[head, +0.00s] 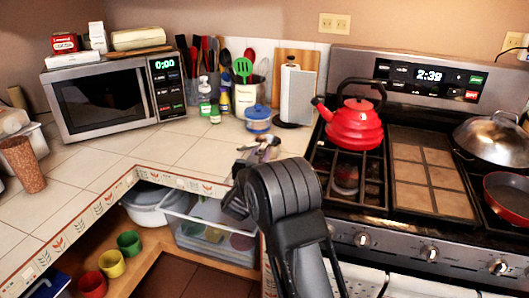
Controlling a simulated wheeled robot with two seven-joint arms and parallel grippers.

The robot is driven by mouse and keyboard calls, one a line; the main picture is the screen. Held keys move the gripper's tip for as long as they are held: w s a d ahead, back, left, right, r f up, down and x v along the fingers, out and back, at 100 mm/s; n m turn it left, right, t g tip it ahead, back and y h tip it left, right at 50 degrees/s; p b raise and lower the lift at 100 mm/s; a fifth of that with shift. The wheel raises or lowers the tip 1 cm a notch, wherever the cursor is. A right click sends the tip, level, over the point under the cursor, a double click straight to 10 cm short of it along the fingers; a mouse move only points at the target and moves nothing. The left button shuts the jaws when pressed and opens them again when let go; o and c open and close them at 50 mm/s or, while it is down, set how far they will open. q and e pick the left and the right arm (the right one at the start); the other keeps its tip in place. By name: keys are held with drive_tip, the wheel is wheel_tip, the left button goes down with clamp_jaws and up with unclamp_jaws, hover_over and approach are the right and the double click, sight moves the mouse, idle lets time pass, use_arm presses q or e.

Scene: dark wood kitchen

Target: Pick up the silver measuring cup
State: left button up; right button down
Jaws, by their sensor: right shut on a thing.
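My right gripper (243,168) reaches over the counter's front edge, at the centre of the head view. It is shut on what looks like the silver measuring cup (262,153), part of a small cluster of metallic pieces at its tips. The cluster is small, and my own arm hides part of the grip, so I cannot tell exactly where the fingers touch the cup or whether it is clear of the tiles. My left gripper is not in view.
A blue-lidded jar (258,124), a paper towel holder (297,95) and a utensil crock (245,98) stand behind. The stove with a red kettle (354,130) is right. A microwave (110,95) is left. Clear tiled counter (160,150) lies between; an open shelf with bins is below.

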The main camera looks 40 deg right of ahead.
wheel_tip(320, 180, up, 10)
idle(0.4)
idle(0.6)
